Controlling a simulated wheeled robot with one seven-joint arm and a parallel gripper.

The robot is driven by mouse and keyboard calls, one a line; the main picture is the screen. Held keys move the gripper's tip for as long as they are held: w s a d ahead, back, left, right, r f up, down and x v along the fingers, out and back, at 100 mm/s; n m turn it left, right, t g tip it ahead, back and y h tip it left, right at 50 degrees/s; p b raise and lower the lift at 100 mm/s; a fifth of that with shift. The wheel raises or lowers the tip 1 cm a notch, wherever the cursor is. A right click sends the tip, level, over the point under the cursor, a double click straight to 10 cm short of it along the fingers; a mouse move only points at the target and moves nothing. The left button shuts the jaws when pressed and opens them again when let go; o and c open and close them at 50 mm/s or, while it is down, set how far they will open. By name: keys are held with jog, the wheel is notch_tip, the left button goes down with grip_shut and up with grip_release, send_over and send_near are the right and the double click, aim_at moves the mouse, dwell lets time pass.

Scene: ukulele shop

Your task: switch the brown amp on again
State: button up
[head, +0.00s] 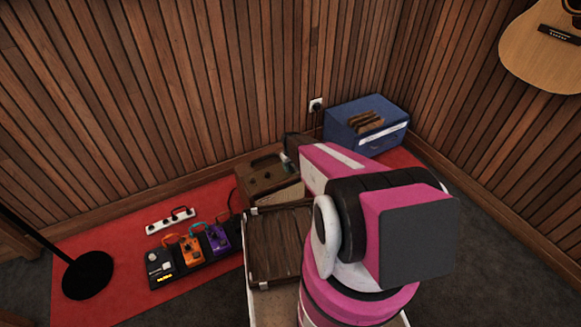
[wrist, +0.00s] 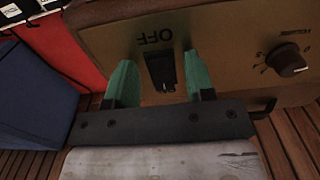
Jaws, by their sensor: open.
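The brown amp (head: 256,181) stands on the red mat by the wall. In the wrist view its tan control panel (wrist: 225,50) fills the upper part. A black switch (wrist: 160,70) sits on the panel, with the word OFF upside down above it in the picture. My gripper (wrist: 160,80) is open, with one green finger on each side of the switch. I cannot tell whether the fingers touch the panel. In the head view my arm hides part of the amp, and the fingers are hard to make out.
A black volume knob (wrist: 287,61) is right of the switch. Several pedals (head: 190,250) and a white power strip (head: 170,220) lie left. A stand base (head: 88,275) is farther left.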

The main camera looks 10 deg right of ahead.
grip_shut()
jog(key=shift+w+a+g, duration=0.1)
jog(key=shift+w+g, duration=0.25)
jog(key=shift+g, duration=0.35)
jog(key=shift+g+h, duration=0.5)
jog(key=shift+g, duration=0.4)
jog(key=shift+r, duration=0.1)
grip_release()
jog(key=v, duration=1)
jog(key=shift+r, duration=0.35)
